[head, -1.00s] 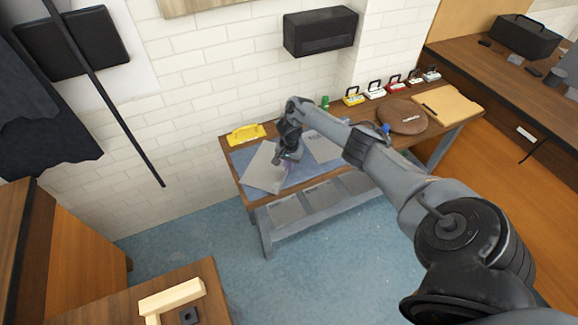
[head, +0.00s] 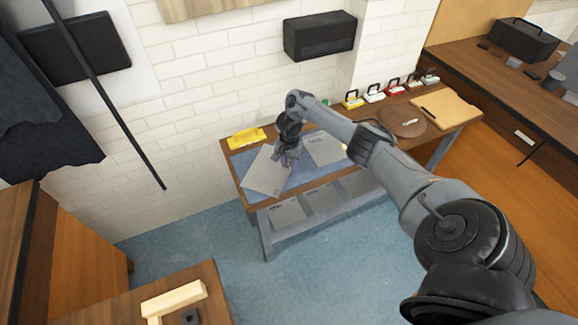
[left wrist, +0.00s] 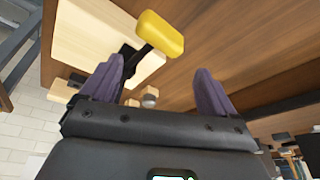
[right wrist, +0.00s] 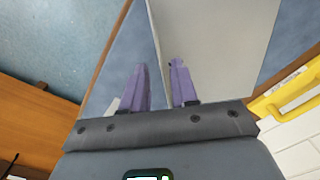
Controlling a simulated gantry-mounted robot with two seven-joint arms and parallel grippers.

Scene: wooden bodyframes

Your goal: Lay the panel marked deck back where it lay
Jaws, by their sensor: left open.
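A light grey panel (head: 262,178) lies at the left of the blue-topped workbench, slightly skewed, with a small mark near its front corner that I cannot read. My right gripper (head: 287,162) is at this panel's right edge. In the right wrist view the edge of the panel (right wrist: 215,45) runs down between the two purple fingers (right wrist: 160,75), which are close together with a gap; whether they clamp it I cannot tell. A second marked panel (head: 323,148) lies to the right on the bench. My left gripper (left wrist: 158,88) is open and empty, seen only in the left wrist view.
Marked panels (head: 287,214) sit on the bench's lower shelf. A yellow item (head: 246,138) stands at the bench's back left. A round brown board (head: 402,121) and a light board (head: 445,108) lie to the right. A yellow-headed tool (left wrist: 160,35) shows near my left gripper.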

